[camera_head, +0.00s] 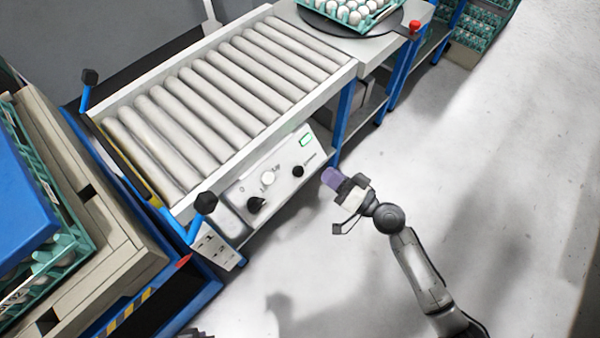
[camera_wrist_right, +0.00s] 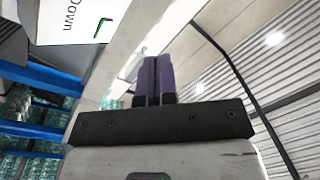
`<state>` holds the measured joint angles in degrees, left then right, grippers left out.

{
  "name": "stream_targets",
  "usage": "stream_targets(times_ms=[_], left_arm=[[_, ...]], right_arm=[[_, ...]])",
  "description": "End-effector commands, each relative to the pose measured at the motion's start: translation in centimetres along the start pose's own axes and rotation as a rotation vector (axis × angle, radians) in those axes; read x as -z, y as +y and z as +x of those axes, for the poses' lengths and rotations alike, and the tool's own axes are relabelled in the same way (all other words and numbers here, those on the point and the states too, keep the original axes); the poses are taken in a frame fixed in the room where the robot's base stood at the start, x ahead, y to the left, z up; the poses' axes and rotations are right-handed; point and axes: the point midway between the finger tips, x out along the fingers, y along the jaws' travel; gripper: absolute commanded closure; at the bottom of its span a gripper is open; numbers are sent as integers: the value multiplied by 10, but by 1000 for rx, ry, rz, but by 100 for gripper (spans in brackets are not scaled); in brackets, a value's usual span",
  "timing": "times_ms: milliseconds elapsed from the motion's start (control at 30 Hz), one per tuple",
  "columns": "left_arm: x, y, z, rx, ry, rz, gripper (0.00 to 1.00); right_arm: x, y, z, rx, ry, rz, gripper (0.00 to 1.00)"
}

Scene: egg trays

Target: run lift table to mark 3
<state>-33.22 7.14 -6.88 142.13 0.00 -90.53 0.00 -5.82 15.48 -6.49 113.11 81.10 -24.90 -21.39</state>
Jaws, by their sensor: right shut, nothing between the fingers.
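The control panel (camera_head: 283,182) is on the front of the roller conveyor. It bears a black knob (camera_head: 257,205), a white button (camera_head: 268,178), a smaller black knob (camera_head: 298,171) and a green-framed display (camera_head: 306,141). Their markings are too small to read. My right gripper (camera_head: 330,178) is shut and empty, its purple fingers apart from the panel at its right. In the right wrist view the fingers (camera_wrist_right: 153,76) are together; a white panel (camera_wrist_right: 75,22) reading "Down" is at upper left. A dark piece at the head view's bottom edge may be my left gripper, mostly cut off.
The roller conveyor (camera_head: 232,75) is empty. A turntable (camera_head: 382,24) at its far end bears an egg tray. At left, a beige pallet-like stack (camera_head: 125,262) carries teal egg trays and a blue cover. Blue posts with black knobs flank the conveyor. The right floor is clear.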

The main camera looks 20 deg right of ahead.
Motion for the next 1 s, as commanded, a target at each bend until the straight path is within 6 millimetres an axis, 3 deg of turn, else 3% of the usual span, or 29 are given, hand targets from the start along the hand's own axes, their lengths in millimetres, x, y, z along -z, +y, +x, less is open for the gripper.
stream_targets(times_ms=[367, 1000], left_arm=[[-1, 0, 4, 2, 1, 2, 100], [-13, 5, 42, -8, 1, -10, 100]], right_arm=[[-5, 5, 6, 1, -2, -1, 100], [-42, 40, 53, 1, -3, -1, 100]])
